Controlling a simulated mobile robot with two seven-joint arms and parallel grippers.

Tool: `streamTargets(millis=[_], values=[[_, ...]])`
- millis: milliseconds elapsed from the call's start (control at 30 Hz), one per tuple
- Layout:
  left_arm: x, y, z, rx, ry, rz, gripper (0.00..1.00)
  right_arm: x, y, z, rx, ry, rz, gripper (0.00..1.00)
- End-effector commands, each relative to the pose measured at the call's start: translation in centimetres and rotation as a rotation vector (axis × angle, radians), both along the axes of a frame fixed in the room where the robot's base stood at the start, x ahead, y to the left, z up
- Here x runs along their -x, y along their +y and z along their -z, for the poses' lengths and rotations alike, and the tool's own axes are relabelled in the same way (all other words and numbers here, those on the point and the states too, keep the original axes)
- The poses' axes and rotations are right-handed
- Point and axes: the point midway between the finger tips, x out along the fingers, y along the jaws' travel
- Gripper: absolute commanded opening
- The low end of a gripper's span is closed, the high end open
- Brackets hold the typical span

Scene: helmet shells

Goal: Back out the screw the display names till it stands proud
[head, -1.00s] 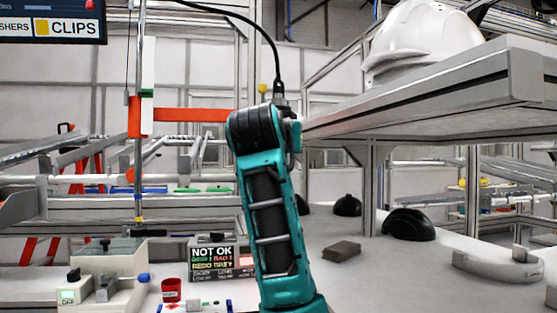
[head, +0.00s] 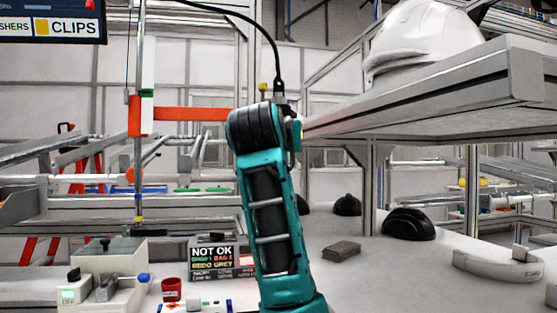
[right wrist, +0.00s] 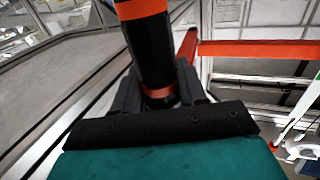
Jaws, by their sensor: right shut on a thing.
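The display (head: 212,258) stands on the bench at lower centre left in the head view. It reads "NOT OK" with "REDO GREY" below; its smaller lines are too small to read surely, and my arm stands close to its right edge. My right gripper (right wrist: 158,98) shows in the right wrist view, shut on a black cylindrical tool (right wrist: 150,50) with orange bands. The tool's far end is out of frame. In the head view my teal arm stands upright at centre and the gripper cannot be made out. No screw can be made out. My left gripper is not in view.
A white helmet (head: 424,42) sits on the raised shelf (head: 440,95) at right. Black shells (head: 408,225) and a grey block (head: 342,250) lie on the bench. A grey fixture box (head: 112,265), a red cup (head: 171,290) and an orange bar (head: 190,114) are left.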

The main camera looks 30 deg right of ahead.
Motion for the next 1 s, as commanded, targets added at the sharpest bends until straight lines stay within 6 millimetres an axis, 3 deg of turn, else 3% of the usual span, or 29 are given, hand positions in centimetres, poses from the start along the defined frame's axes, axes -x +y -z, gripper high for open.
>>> streamTargets(millis=[167, 367, 1000], values=[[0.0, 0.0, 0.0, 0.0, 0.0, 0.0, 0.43, 0.0, 0.0, 0.1, -0.001, 0.003, 0.0, 0.0], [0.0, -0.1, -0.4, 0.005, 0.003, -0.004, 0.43, -0.4, 0.5, 0.0, -0.001, 0.005, -0.001, 0.0], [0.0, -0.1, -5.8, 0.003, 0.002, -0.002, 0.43, -5.6, 9.0, -0.1, -0.001, 0.008, -0.001, 0.0]])
